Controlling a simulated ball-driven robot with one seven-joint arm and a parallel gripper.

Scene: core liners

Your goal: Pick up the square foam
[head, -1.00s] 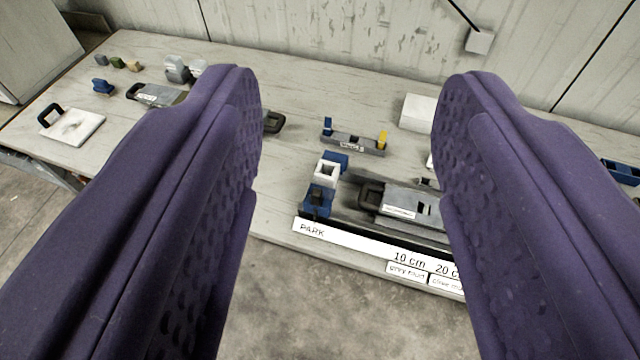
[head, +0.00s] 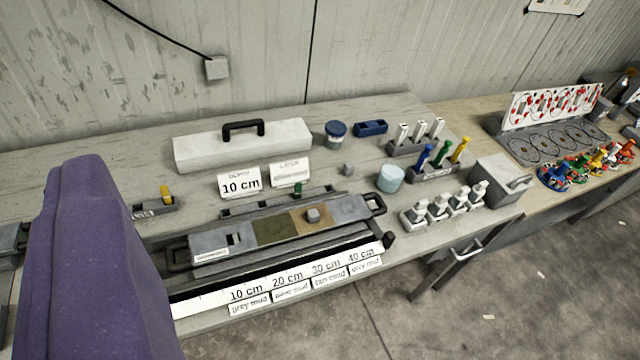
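Another small grey block (head: 348,169) sits on the bench behind the liner. Either could be the square foam; I cannot tell which.
The ruler strip (head: 275,284) runs along the bench's front edge. A long white box (head: 243,145) with a black handle stands behind. A blue-lidded jar (head: 336,133), a pale blue cylinder (head: 390,178), coloured tools (head: 440,160) and white-topped pieces (head: 445,203) stand right.

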